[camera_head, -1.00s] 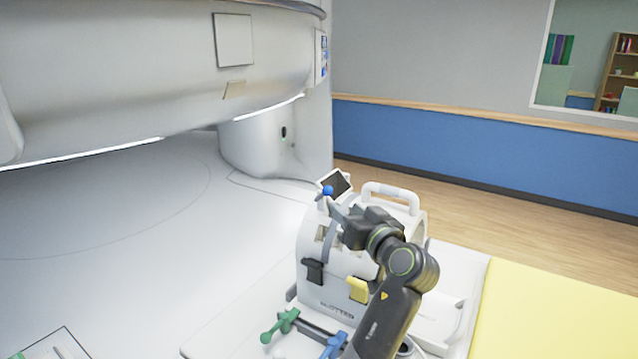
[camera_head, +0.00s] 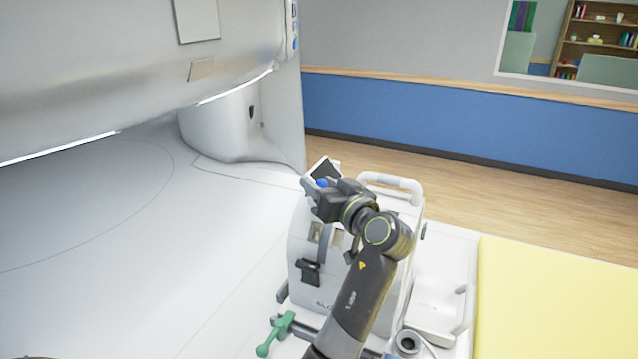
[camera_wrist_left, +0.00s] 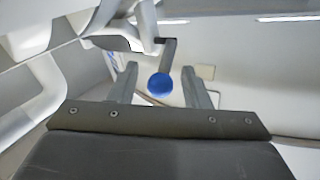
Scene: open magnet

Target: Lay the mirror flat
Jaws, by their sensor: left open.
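The mirror (camera_head: 323,169) is a small dark-faced panel in a pale frame, standing tilted at the top of the white slotted housing (camera_head: 303,245). A blue ball knob (camera_head: 322,183) is at its lower edge. My left gripper (camera_head: 314,187) is at the knob, partly covering it and the mirror's lower part. In the left wrist view the blue ball (camera_wrist_left: 160,86) shows between the two open fingers (camera_wrist_left: 158,88), with a gap on each side. A dark bar lies behind the ball; I cannot tell what it belongs to. My right gripper is not in view.
A white carry handle (camera_head: 392,184) arches over the housing just right of my gripper. A green lever (camera_head: 275,333) and a black clip (camera_head: 309,271) are lower down. The scanner's overhang (camera_head: 120,60) is at upper left; a yellow pad (camera_head: 560,300) lies right.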

